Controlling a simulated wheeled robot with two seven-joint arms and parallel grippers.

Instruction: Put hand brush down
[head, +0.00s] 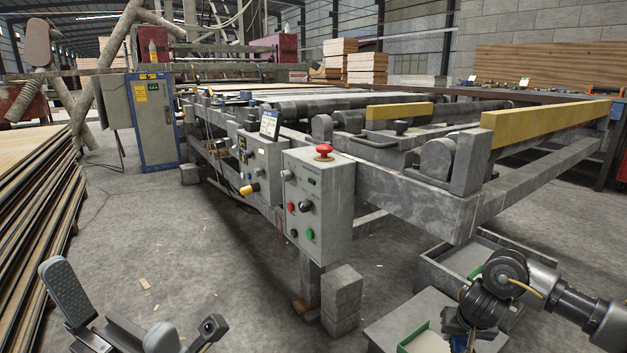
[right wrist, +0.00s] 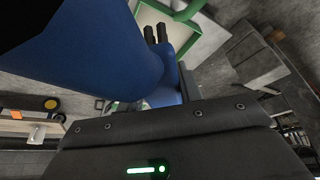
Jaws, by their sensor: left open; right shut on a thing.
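A blue thing (right wrist: 95,55), which I take to be the hand brush, fills much of the right wrist view, very close to the camera. My right gripper (head: 460,343) is shut on it at the bottom right of the head view, where only a little blue shows. Its bristles cannot be made out. Below and beside it is a green-rimmed pale tray (head: 428,341), also in the right wrist view (right wrist: 185,14). Whether the brush touches the tray cannot be told. My left gripper (head: 138,310) is open and empty at the bottom left, far from the brush.
A grey box (head: 385,322) stands under the green-rimmed tray, with a grey open bin (head: 432,268) behind it. A control box (head: 318,205) with a red button stands on the roller machine's near side. Stacked veneer sheets (head: 35,215) line the left. Floor between is mostly clear.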

